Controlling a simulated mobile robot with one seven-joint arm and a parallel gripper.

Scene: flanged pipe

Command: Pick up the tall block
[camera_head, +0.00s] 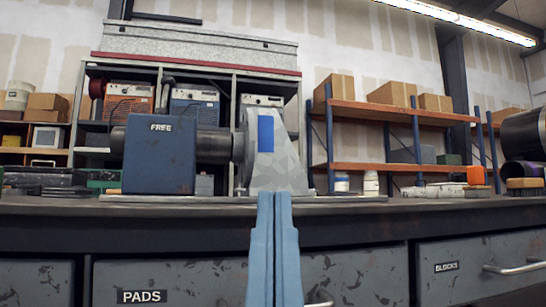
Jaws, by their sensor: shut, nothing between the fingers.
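My gripper (274,196) shows from the bottom centre as two pale blue fingers side by side, pointing up and pressed together. They hold nothing. Their tips overlap the workbench's front edge in the picture. Just above the tips stands a grey, faceted upright piece (277,172) with a bright blue upright rectangle (265,134) on its face. I cannot tell whether that rectangle is a separate tall block or a mark. To the left stands a dark blue box marked FREE (159,157). No other thing is plainly a tall block.
A dark pipe (213,145) runs from the box to the grey piece. The workbench (400,207) has drawers marked PADS (141,296) and BLOCKS (446,267). White containers (371,183), pale bars (440,190) and a brush (524,187) lie right. Shelves stand behind.

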